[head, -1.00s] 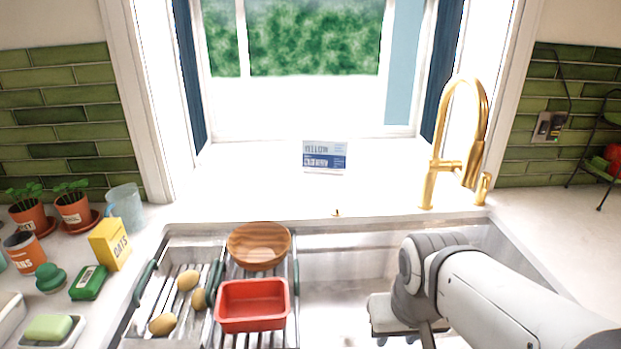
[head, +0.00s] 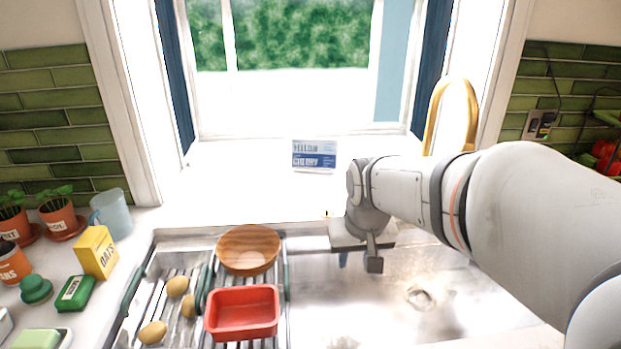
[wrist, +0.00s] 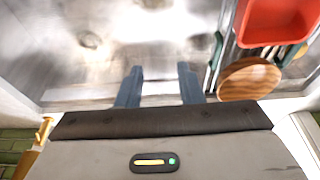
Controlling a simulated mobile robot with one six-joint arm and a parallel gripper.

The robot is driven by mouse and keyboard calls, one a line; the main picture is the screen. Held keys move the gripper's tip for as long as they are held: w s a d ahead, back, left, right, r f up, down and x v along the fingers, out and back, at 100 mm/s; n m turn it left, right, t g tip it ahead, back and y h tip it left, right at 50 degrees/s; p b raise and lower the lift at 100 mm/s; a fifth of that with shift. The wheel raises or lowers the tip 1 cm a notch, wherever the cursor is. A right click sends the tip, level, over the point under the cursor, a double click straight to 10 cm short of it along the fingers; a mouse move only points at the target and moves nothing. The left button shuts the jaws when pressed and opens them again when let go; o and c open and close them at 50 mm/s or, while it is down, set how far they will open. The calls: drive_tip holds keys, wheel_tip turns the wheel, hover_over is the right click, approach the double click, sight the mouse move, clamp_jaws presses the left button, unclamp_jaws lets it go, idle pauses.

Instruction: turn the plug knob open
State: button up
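My gripper (head: 343,260) is over the back part of the sink, beside and a little in front of the knob. In the wrist view its two blue fingers (wrist: 160,88) stand apart with nothing between them. The knob cannot be made out in the wrist view. The drain (head: 420,297) lies in the sink floor; whether it is open or plugged is unclear.
The gold faucet (head: 455,100) stands behind my arm on the right. A wooden bowl (head: 248,250) and a red tub (head: 243,312) sit on a rack left of my gripper. A blue and white card (head: 314,155) stands on the sill. The sink's middle is free.

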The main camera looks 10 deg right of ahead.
drive_tip(key=w+p, duration=0.4)
drive_tip(key=w, duration=1.5)
drive_tip(key=t+p, duration=0.1)
drive_tip(key=p, duration=0.2)
approach(327, 206)
drive_tip(key=p+x, duration=0.2)
drive_tip(key=x, duration=0.6)
drive_tip(key=shift+a+f, duration=0.1)
drive_tip(key=shift+f, duration=0.2)
